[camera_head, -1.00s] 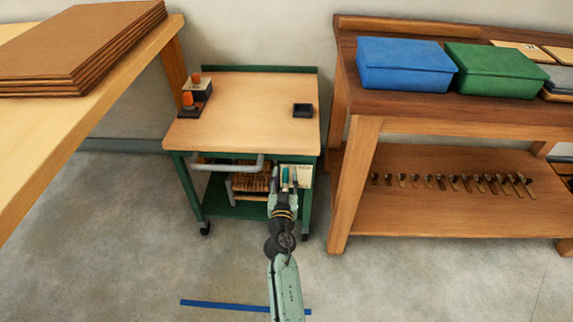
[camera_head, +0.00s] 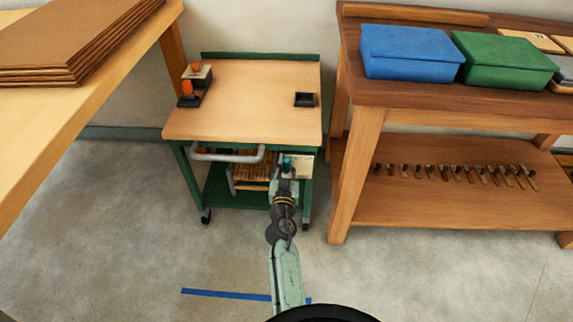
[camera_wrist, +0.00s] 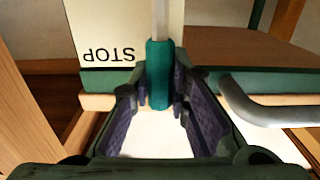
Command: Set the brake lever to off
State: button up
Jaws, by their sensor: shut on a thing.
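The brake lever has a teal grip on a pale metal rod; its grip (camera_wrist: 160,72) stands between my fingers in the wrist view. A pale plate (camera_wrist: 105,35) behind it bears the word STOP, upside down in the wrist view. In the head view the lever's teal grip (camera_head: 287,163) shows at the front right of the green cart (camera_head: 313,141). My gripper (camera_head: 286,172) is shut on the lever grip; it also shows in the wrist view (camera_wrist: 160,95). The lower part of the lever is hidden in the head view.
A grey push handle (camera_head: 225,156) crosses the cart's front, left of my gripper. Orange-topped items (camera_head: 190,88) and a small black tray (camera_head: 304,100) sit on the cart. A wooden bench (camera_head: 355,160) stands close right. A blue strip (camera_head: 225,294) lies on the floor.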

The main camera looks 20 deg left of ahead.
grip_shut()
